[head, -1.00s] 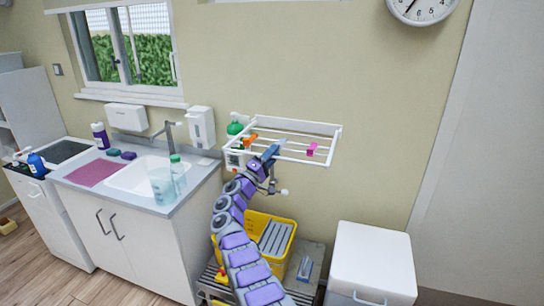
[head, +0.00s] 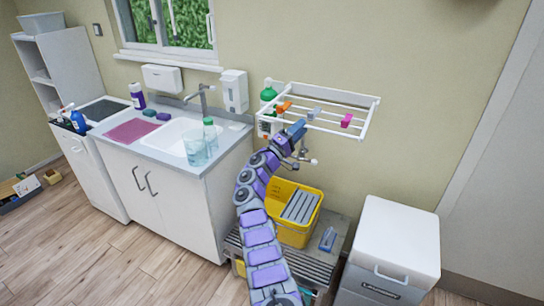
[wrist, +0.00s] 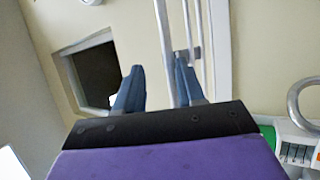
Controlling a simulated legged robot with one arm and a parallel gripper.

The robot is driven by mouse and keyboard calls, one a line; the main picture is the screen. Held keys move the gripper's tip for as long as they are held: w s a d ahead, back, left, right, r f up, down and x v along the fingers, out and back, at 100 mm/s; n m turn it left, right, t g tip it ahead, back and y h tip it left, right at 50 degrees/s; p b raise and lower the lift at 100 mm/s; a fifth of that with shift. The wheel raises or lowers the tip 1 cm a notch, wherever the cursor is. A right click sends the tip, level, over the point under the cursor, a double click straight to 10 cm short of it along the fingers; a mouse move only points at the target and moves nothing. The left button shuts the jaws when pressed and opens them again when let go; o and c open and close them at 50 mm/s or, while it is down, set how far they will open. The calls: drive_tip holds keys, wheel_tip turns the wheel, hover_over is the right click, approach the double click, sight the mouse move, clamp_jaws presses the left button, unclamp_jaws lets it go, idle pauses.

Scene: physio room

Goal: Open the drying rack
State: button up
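The drying rack (head: 365,115) is a white wall-mounted frame with several rails, folded out from the wall to the right of the sink. A grey clip (wrist: 187,53) is close to the right finger.
Below stand a yellow bucket (head: 293,236) on a slatted bench (head: 310,262) and a white-topped cabinet (head: 398,232). The sink counter (head: 222,140) is left, with a soap dispenser (head: 234,91) above. The wall at right is clear.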

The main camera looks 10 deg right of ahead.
drive_tip(key=v, duration=1.4)
drive_tip(key=shift+w+a+f, duration=0.1)
drive_tip(key=s+d+f+m+g+y, duration=0.1)
drive_tip(key=s+d+f+g+y, duration=0.2)
drive_tip(key=d+f+g+y, duration=0.55)
drive_tip(key=s+a+r+g+y, duration=0.1)
drive_tip(key=s+r+y, duration=0.25)
drive_tip(key=s, duration=0.65)
drive_tip(key=s+a+r+g+y, duration=0.15)
drive_tip(key=s+r, duration=0.25)
drive_tip(key=s, duration=0.6)
drive_tip(key=s+a+r+g+y, duration=0.1)
drive_tip(key=s+a+r+y, duration=0.15)
drive_tip(key=s, duration=0.75)
drive_tip(key=s+m+g+y, duration=0.1)
drive_tip(key=s+m+y, duration=0.1)
drive_tip(key=s, duration=2.7)
drive_tip(key=shift+a+r+m+g+y, duration=0.3)
drive_tip(key=shift+r+m+g+y, duration=0.1)
drive_tip(key=shift+y, duration=0.5)
